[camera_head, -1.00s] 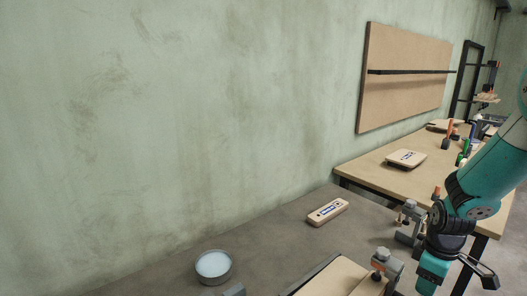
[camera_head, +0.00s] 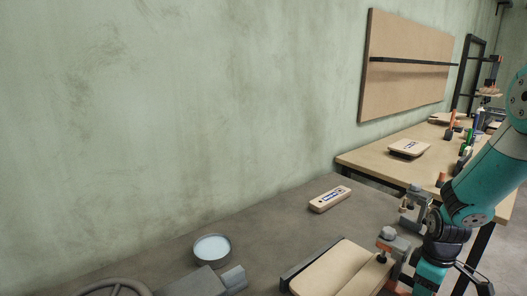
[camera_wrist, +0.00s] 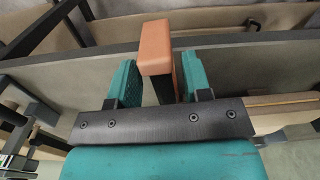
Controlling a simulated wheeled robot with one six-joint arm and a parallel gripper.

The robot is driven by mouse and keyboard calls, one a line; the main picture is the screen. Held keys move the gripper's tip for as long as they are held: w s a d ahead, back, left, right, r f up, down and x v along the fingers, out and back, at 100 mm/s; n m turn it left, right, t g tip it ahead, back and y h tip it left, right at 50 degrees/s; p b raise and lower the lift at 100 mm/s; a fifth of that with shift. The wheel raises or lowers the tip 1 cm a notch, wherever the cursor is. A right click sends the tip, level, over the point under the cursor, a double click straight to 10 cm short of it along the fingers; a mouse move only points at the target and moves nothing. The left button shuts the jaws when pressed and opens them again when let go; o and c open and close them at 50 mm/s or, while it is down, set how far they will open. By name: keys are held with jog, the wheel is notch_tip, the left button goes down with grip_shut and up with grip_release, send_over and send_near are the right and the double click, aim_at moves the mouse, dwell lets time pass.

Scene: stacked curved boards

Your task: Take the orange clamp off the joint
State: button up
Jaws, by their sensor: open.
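In the wrist view an orange block (camera_wrist: 155,48) on a dark bar, seemingly part of the orange clamp, stands between the teal fingers of my gripper (camera_wrist: 160,78). The fingers are apart, with visible gaps on both sides. In the head view my gripper (camera_head: 455,284) is at the lower right, partly cut off by the frame edge. A grey clamp with an orange part (camera_head: 388,242) sits at the end of a pale board (camera_head: 345,272). A similar clamp (camera_head: 416,196) stands behind it. I cannot tell which clamp the wrist view shows; the joint is not clear.
The grey bench holds a round tin (camera_head: 212,249) and a labelled wooden block (camera_head: 330,199). A wooden table (camera_head: 375,165) behind carries another block (camera_head: 409,147) and several tools. The bench's middle is mostly clear; the green wall bounds the left.

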grip_shut()
jog(key=s+d, duration=0.5)
jog(key=s, duration=0.2)
jog(key=shift+d+p, duration=0.3)
dwell(0.5)
jog(key=shift+s, duration=0.1)
